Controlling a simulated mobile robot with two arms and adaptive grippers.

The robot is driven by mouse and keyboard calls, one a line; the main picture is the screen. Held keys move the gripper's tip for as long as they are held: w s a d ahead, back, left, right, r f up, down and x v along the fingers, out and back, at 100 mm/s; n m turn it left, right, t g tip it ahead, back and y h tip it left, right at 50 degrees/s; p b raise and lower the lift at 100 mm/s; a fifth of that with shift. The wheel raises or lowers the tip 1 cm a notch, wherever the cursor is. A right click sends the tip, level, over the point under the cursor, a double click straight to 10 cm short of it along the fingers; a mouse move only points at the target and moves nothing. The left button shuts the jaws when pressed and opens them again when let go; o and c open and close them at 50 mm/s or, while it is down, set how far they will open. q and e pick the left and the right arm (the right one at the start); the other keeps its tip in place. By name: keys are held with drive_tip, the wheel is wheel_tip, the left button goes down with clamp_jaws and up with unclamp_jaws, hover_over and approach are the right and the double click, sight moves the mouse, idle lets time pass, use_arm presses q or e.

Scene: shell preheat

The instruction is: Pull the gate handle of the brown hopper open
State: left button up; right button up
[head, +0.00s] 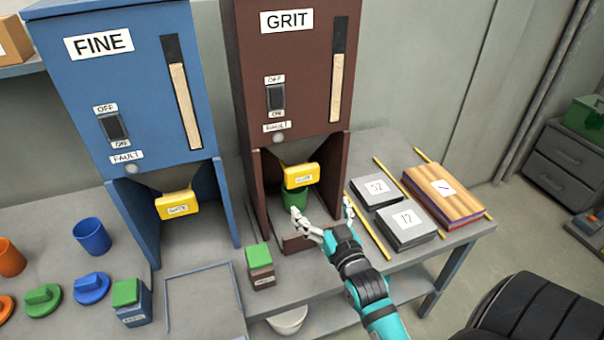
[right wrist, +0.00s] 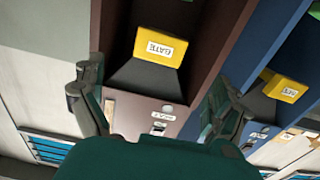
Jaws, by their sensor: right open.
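The brown hopper (head: 290,75) labelled GRIT stands on the bench in the head view. Its yellow gate handle (head: 301,176) sits under the funnel, above a green cup (head: 294,200) that stands between the side walls. My right gripper (head: 321,210) is open and empty, in front of and below the handle, apart from it. In the right wrist view the yellow handle (right wrist: 160,46) shows ahead, between and beyond the open fingers. My right gripper's fingers partly hide the cup. My left gripper is not in view.
The blue hopper (head: 130,75) labelled FINE, with its own yellow gate handle (head: 177,204), stands to the left. A small green-topped box (head: 261,268) stands left of my right gripper. Grey boxes (head: 405,224), yellow rods and a wooden stack (head: 445,193) lie to the right.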

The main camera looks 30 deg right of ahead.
sight(304, 179)
drive_tip(key=p+x, duration=0.1)
drive_tip(key=x, duration=1.2)
drive_tip(key=shift+w+p, duration=0.2)
drive_tip(key=shift+p, duration=0.1)
drive_tip(key=shift+c, duration=0.4)
drive_tip(key=c, duration=1.4)
